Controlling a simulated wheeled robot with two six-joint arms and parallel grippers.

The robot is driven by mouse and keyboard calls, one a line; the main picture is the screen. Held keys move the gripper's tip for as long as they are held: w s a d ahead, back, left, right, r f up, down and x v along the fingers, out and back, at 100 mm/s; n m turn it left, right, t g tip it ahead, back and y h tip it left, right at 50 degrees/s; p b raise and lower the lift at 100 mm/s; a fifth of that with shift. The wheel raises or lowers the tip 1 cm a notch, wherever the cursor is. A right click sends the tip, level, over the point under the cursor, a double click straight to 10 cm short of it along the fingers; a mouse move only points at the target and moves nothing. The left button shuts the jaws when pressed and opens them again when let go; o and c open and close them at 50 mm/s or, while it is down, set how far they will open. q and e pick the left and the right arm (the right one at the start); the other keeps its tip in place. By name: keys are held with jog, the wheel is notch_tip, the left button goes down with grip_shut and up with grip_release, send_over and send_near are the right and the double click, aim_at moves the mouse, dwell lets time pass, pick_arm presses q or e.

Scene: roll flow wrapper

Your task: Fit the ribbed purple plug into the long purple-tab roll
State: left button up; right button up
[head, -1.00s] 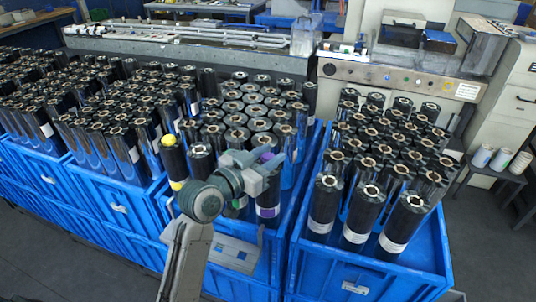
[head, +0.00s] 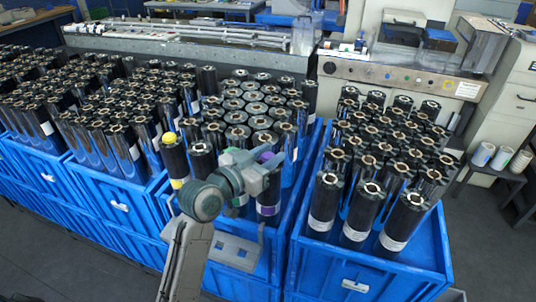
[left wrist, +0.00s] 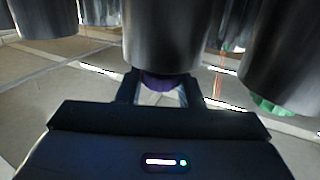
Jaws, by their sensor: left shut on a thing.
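The ribbed purple plug (head: 266,156) is between the fingers of my left gripper (head: 262,163), at the top end of the dark roll with the purple tab (head: 268,210). In the left wrist view the plug (left wrist: 160,82) shows as a purple band between the shut fingers (left wrist: 162,92), right against the end of a dark roll (left wrist: 162,38). It looks in line with that roll. How deep the plug sits in the roll is hidden. My right gripper is not in view.
A roll with a yellow tab and yellow plug (head: 169,138) stands to the left. A green part (left wrist: 272,105) shows on a neighbouring roll in the wrist view. Rolls crowd closely behind in the blue crate (head: 284,240); another full crate (head: 395,272) is at right.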

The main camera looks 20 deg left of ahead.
aim_at(268, 155)
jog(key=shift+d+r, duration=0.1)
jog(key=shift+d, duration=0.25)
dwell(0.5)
pick_arm(q)
jog(key=shift+r, duration=0.15)
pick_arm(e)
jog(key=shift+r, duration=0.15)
pick_arm(q)
jog(key=shift+r+p, duration=0.55)
jog(key=shift+p, duration=0.2)
jog(key=shift+r, duration=0.1)
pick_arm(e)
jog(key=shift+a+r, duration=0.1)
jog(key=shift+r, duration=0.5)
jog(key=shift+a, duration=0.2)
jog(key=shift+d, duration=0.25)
pick_arm(q)
jog(key=shift+r+p, duration=0.1)
jog(key=shift+p, duration=0.2)
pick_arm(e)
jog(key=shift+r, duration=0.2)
pick_arm(q)
jog(key=shift+r+p, duration=0.6)
jog(key=shift+r, duration=0.05)
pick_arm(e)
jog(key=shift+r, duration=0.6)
